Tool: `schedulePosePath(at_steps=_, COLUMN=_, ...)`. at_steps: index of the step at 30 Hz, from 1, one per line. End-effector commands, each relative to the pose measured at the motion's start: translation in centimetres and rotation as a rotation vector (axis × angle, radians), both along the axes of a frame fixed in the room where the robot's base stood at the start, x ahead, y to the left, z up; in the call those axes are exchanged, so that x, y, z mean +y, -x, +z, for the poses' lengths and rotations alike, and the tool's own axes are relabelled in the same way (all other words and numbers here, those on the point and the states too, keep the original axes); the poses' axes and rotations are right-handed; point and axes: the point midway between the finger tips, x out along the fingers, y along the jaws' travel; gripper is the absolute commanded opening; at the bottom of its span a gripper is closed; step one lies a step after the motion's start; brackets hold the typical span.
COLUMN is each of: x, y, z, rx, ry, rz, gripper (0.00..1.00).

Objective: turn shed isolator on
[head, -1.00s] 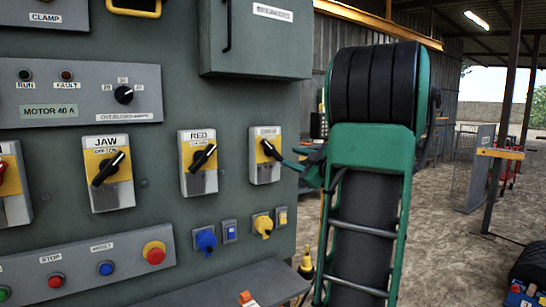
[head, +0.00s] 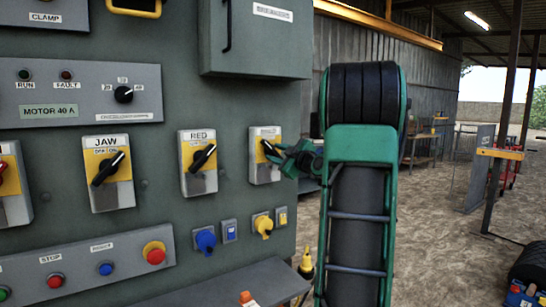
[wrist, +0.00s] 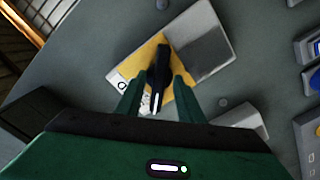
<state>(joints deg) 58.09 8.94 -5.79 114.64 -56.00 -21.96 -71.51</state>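The rightmost isolator on the panel (head: 265,170) is a grey box with a yellow plate and a black rotary handle (head: 269,148). Its label is too small to read in the head view and mostly covered in the wrist view. The handle tilts from upper left to lower right in the head view. My green gripper (head: 282,156) is at the isolator's right side. In the wrist view, the gripper fingers (wrist: 158,95) stand apart, one on each side of the black handle (wrist: 160,72). I cannot tell whether they touch it.
The RED isolator (head: 198,165) and the JAW isolator (head: 108,175) sit to the left on the same panel. Blue and yellow sockets (head: 263,225) are below. A grey cabinet (head: 255,40) juts out above, and a ledge (head: 230,285) juts out below. Open floor lies to the right.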

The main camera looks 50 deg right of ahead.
Motion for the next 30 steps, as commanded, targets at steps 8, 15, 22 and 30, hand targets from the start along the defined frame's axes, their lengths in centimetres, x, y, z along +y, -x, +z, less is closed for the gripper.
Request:
schedulePosePath(at_steps=8, x=0.02, y=0.02, z=-0.01, rx=0.001, ry=0.000, rz=0.001, gripper=0.00)
schedulePosePath(at_steps=15, x=0.25, y=-0.05, z=-0.08, rx=0.000, ry=-0.007, rz=0.004, gripper=0.00)
schedulePosePath(at_steps=22, x=0.27, y=-0.11, z=-0.16, rx=-0.015, ry=-0.078, rz=0.005, gripper=0.00)
schedulePosePath(at_steps=30, x=0.36, y=-0.16, z=-0.26, rx=-0.060, ry=-0.275, rz=0.006, gripper=0.00)
